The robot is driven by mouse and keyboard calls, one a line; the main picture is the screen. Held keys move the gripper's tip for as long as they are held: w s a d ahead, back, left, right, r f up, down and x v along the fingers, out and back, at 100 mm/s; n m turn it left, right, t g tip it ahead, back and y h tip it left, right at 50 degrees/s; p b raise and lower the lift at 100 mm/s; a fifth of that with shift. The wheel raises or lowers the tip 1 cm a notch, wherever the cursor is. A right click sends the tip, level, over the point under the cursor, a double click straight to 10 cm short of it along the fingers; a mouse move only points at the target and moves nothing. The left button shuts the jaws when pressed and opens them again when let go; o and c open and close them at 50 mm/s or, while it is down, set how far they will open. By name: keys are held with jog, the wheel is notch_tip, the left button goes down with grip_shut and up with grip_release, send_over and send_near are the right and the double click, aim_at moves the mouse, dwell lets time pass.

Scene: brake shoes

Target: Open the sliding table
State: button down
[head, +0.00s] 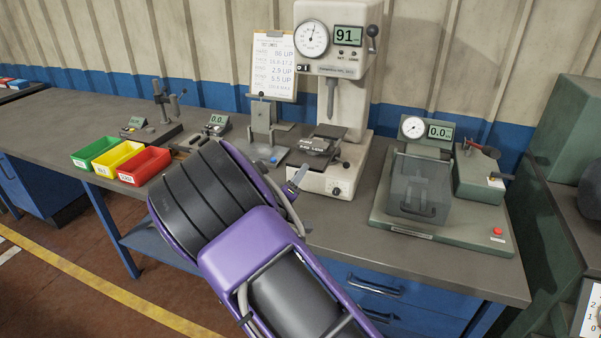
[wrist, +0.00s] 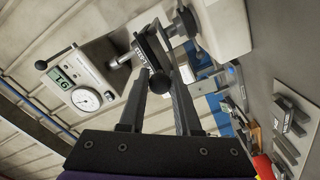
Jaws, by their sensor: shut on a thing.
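The bench hardness tester (head: 333,60) stands upright with its dial and a display reading 91. Its dark sliding table (head: 318,146) sits on the pale base below the spindle. In the wrist view, the picture is turned and the sliding table (wrist: 152,48) appears just beyond the fingertips. A round black knob (wrist: 158,82) lies between the two fingers of my gripper (wrist: 163,84), which is shut on it. In the head view, my purple arm hides most of the gripper; a grey part of it shows near the tester's front left.
Red, yellow and green bins (head: 120,158) stand at the left of the bench. A guarded test rig (head: 420,185) stands to the right on a green base. A clipboard chart (head: 273,65) stands behind. Bare bench top (head: 345,225) shows in front of the tester.

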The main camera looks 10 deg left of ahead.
jog(key=c, duration=0.6)
grip_release()
jog(key=s+a, duration=0.1)
jog(key=s, duration=0.4)
jog(key=s+a, duration=0.1)
jog(key=s, duration=0.5)
jog(key=s+a, duration=0.1)
jog(key=s, duration=0.5)
jog(key=shift+a, duration=0.25)
